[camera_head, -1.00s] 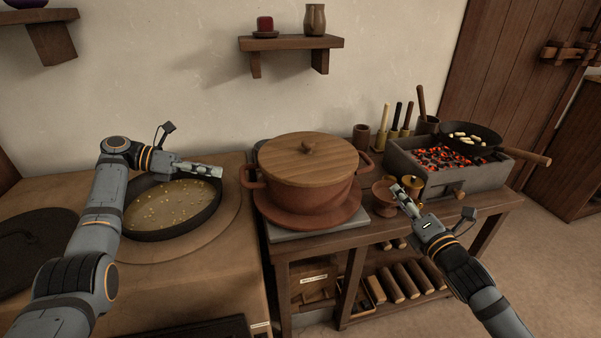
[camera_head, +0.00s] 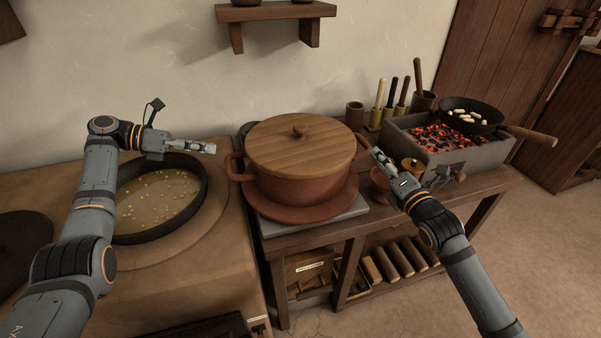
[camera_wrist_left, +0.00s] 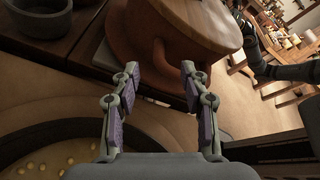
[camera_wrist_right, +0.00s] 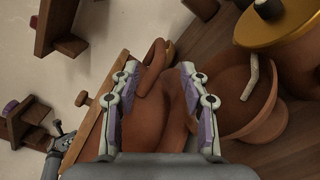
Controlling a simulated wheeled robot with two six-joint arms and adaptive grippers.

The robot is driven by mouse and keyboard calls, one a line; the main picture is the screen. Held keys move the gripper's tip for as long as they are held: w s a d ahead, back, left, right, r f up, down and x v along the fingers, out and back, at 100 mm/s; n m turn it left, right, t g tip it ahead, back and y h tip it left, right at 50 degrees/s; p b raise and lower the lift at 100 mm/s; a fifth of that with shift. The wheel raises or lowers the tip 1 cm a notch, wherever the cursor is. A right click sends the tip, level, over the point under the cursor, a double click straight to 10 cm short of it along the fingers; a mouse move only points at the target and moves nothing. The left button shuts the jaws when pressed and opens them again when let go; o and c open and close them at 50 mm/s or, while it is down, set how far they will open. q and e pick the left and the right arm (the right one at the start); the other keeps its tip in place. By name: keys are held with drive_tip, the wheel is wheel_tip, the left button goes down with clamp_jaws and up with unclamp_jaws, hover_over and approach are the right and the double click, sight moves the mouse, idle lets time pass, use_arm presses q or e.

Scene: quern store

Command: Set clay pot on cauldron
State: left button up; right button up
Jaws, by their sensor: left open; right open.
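The large clay pot (camera_head: 300,188) with a wooden lid (camera_head: 300,144) stands upright on a reddish round plate on the middle table. Its left handle (camera_head: 235,168) faces my left gripper. A round dark-rimmed vessel of broth (camera_head: 153,235), possibly the cauldron, sits in the left counter. My left gripper (camera_head: 213,148) is open and empty above that vessel's far right rim, left of the pot. In the left wrist view, the pot's handle (camera_wrist_left: 159,55) is ahead between the fingers. My right gripper (camera_head: 366,146) is open beside the pot's right side; its wrist view shows the right handle (camera_wrist_right: 152,66) between the fingertips, contact unclear.
A small clay bowl (camera_wrist_right: 258,118) and a gold-lidded jar (camera_head: 413,168) stand close to my right gripper. A charcoal brazier (camera_head: 470,160) with a frying pan (camera_head: 480,119) is at the right. A wall shelf (camera_head: 275,12) hangs above the pot.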

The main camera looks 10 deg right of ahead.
sight(367, 144)
use_arm(q)
drive_tip(key=x, duration=0.8)
drive_tip(key=shift+d, duration=0.1)
use_arm(e)
drive_tip(key=w, duration=0.2)
drive_tip(key=w+a, duration=0.1)
drive_tip(key=w, duration=0.5)
drive_tip(key=shift+a, duration=0.3)
use_arm(q)
clamp_jaws()
use_arm(e)
clamp_jaws()
drive_tip(key=shift+f, duration=0.1)
use_arm(q)
drive_tip(key=shift+r, duration=0.3)
use_arm(e)
drive_tip(key=shift+r, duration=0.25)
